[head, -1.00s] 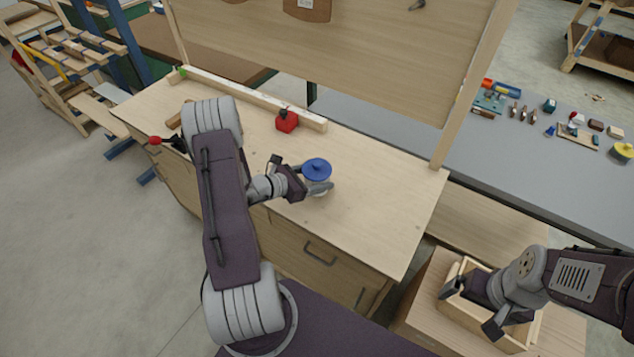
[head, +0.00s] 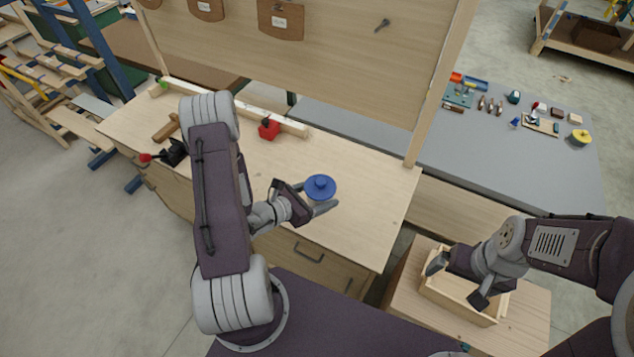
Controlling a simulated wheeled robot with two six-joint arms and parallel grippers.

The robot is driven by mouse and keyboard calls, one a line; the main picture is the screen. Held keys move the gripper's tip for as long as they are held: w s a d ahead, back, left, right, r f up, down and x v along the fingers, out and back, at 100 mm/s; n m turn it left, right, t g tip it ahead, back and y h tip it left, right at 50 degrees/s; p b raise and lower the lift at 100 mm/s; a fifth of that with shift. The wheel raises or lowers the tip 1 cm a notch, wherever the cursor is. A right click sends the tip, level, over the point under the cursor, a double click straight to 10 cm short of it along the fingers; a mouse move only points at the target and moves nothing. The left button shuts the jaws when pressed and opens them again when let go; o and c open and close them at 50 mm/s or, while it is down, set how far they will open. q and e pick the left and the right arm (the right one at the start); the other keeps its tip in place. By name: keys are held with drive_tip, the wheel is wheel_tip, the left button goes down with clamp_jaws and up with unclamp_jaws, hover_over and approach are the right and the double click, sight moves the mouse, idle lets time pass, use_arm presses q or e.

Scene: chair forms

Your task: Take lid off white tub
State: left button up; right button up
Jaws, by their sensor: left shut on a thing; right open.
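The blue lid (head: 320,185), round with a small knob on top, sits on the white tub in front of my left gripper. The tub's body is almost wholly hidden under the lid and behind the fingers. My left gripper (head: 318,198) is shut on the tub just below the lid, with one finger on each side. It holds the tub over the front right part of the wooden workbench (head: 370,185); whether the tub's base touches the top is hidden. My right gripper (head: 457,281) is open and empty, over an open wooden box at the lower right.
The open wooden box (head: 455,304) is on a low wooden surface right of the bench. A red container (head: 269,129) and a black clamp-like tool (head: 173,153) are on the bench. A grey table (head: 400,137) holds small items. The bench's right side is clear.

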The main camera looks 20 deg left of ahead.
idle(0.3)
use_arm(q)
drive_tip(key=o, duration=0.4)
drive_tip(key=shift+s, duration=0.1)
clamp_jaws()
